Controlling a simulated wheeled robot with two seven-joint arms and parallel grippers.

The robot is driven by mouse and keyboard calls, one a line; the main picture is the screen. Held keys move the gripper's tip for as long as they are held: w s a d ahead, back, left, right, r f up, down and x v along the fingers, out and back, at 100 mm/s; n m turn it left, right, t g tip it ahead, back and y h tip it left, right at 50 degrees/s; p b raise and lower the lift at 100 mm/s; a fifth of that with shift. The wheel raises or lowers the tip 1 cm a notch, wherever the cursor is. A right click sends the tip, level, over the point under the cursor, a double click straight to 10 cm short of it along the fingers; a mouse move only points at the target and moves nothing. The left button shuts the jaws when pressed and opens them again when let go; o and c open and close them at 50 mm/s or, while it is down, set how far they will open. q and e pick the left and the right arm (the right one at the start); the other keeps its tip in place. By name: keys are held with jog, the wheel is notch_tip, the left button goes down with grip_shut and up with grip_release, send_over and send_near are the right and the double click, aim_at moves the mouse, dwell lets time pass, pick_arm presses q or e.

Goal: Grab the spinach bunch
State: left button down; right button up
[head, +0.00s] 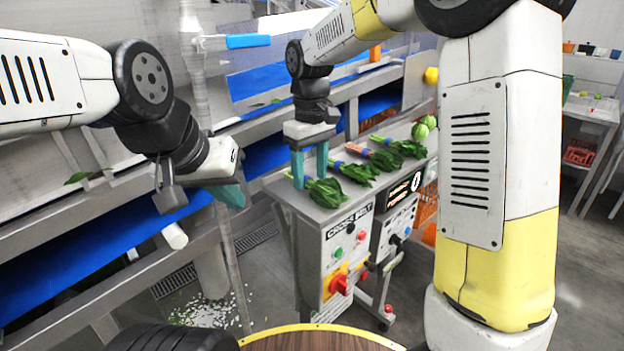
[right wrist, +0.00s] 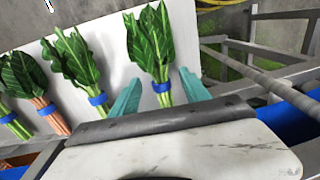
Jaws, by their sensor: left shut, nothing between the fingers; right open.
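Several leafy bunches lie in a row on a grey metal cabinet top (head: 290,190). The nearest, a green spinach-like bunch (head: 328,193) with a blue band, lies beneath my right gripper (head: 310,170). In the right wrist view this bunch (right wrist: 150,42) has its banded stems between the open teal fingers (right wrist: 160,82), with a gap on each side; contact is not visible. A similar green bunch (right wrist: 75,55) lies beside it, then one with orange-red stems (right wrist: 28,80). My left gripper (head: 232,192) is shut and empty, above the blue belt's edge, away from the bunches.
A blue conveyor belt (head: 90,255) in a steel frame runs along the left. The cabinet front carries buttons and a red knob (head: 341,284). Round green vegetables (head: 424,127) sit at the far end of the row. A wooden round top (head: 320,341) is at the bottom.

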jog(key=shift+f, duration=0.7)
grip_shut()
jog(key=shift+r, duration=0.1)
